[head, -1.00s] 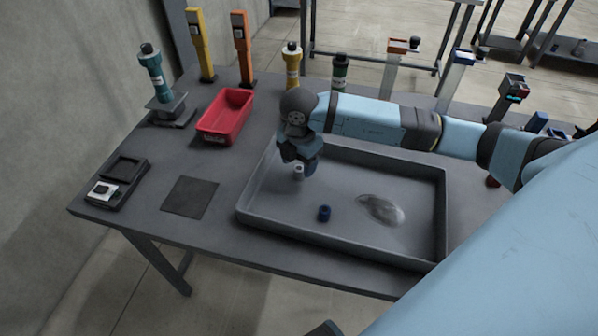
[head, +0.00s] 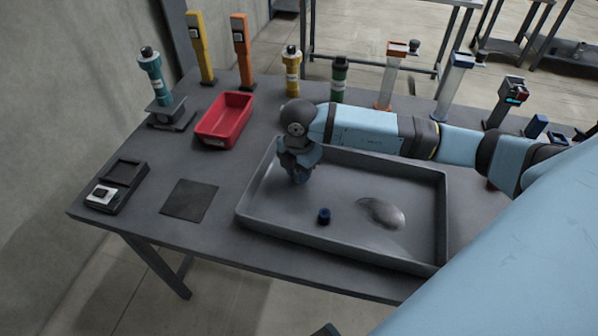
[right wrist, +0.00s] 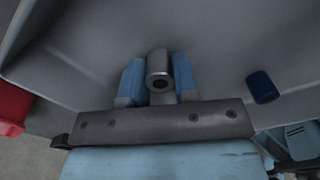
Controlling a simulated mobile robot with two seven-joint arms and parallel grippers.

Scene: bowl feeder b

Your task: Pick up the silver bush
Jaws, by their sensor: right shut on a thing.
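The silver bush (right wrist: 159,66) is a small metal cylinder with a dark bore, seen in the right wrist view between the two blue fingers of my right gripper (right wrist: 159,80). The gripper is shut on it. In the head view my right gripper (head: 298,180) points down inside the left part of the grey tray (head: 345,247), and it hides the bush there. I cannot tell whether the bush still touches the tray floor. My left gripper is not clearly in view.
A dark blue bush (head: 324,216) stands in the tray, with a shiny dished patch (head: 381,212) to its right. A red bin (head: 225,120) stands behind left. A dark mat (head: 189,200) and a black fixture (head: 117,186) lie left. Several coloured dispensers line the back.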

